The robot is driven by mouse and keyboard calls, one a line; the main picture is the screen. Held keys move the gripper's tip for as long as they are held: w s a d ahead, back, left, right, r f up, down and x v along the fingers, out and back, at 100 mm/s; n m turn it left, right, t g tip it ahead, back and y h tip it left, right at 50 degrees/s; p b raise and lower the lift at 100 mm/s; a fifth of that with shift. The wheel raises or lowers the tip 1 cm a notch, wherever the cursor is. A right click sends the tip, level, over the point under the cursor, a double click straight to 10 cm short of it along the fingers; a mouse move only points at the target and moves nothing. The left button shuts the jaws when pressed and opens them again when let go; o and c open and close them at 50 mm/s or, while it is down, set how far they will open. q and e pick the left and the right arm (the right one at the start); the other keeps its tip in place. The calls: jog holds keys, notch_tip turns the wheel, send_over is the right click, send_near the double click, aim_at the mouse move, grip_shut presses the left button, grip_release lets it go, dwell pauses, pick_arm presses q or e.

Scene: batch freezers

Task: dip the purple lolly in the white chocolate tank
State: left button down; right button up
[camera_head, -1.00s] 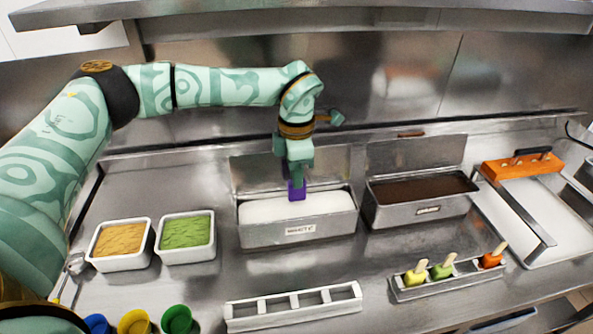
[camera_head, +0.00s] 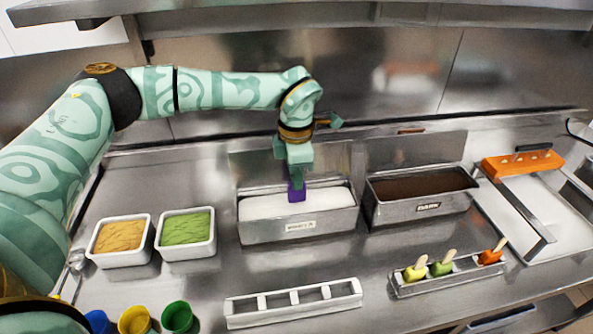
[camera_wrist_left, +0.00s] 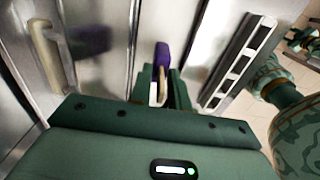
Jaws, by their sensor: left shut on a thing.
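The purple lolly (camera_head: 297,193) hangs from my left gripper (camera_head: 297,180), which is shut on its stick. The lolly is over the white chocolate in the open white chocolate tank (camera_head: 300,231). Its lower end shows against the white surface; I cannot tell whether it touches or has entered the chocolate. In the left wrist view the purple lolly (camera_wrist_left: 162,54) sticks out beyond the gripper fingers (camera_wrist_left: 161,88), with its pale stick between them. My right gripper is not in view.
The dark chocolate tank (camera_head: 420,207) stands to the right. A rack with several lollies (camera_head: 450,277) is at front right. An empty slotted rack (camera_head: 293,304) lies in front of the white tank. Yellow (camera_head: 122,263) and green (camera_head: 186,255) topping trays stand left. A raised lid stands behind the white tank.

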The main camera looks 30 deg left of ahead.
aim_at(297, 194)
pick_arm(q)
jog(key=shift+f+b, duration=1.1)
jog(key=shift+f, duration=2.05)
jog(key=shift+p, duration=0.35)
jog(key=shift+r, duration=0.1)
notch_tip(297, 194, up, 6)
jog(key=p, duration=0.5)
jog(key=shift+r+p, duration=0.8)
jog(key=shift+p, duration=0.15)
dwell(0.4)
notch_tip(297, 194, up, 5)
jog(key=p, duration=0.4)
jog(key=shift+r+p, duration=0.15)
jog(key=shift+p, duration=0.2)
